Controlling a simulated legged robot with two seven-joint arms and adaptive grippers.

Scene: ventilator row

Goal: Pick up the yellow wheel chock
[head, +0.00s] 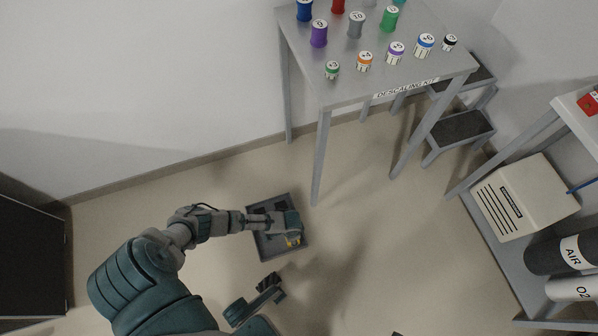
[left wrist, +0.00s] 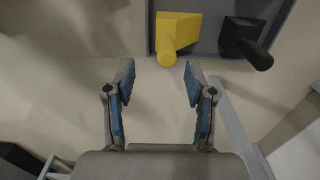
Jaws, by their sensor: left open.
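The yellow wheel chock (left wrist: 177,32) lies in a shallow grey tray (left wrist: 205,40) on the floor. In the left wrist view its round yellow handle sticks out toward me, just beyond the fingertips. In the head view only a small part of the chock (head: 293,240) shows, beside my left gripper (head: 288,228), which hides the rest. My left gripper (left wrist: 159,82) is open, with nothing between its fingers. The handle's end is slightly beyond the gap, closer to the right finger.
A black chock (left wrist: 243,36) with a handle sits right of the yellow one in the tray. A steel table (head: 350,82) with coloured containers stands behind the tray, its near leg close by. A step stool (head: 462,128) and a shelf cart (head: 490,255) stand at right.

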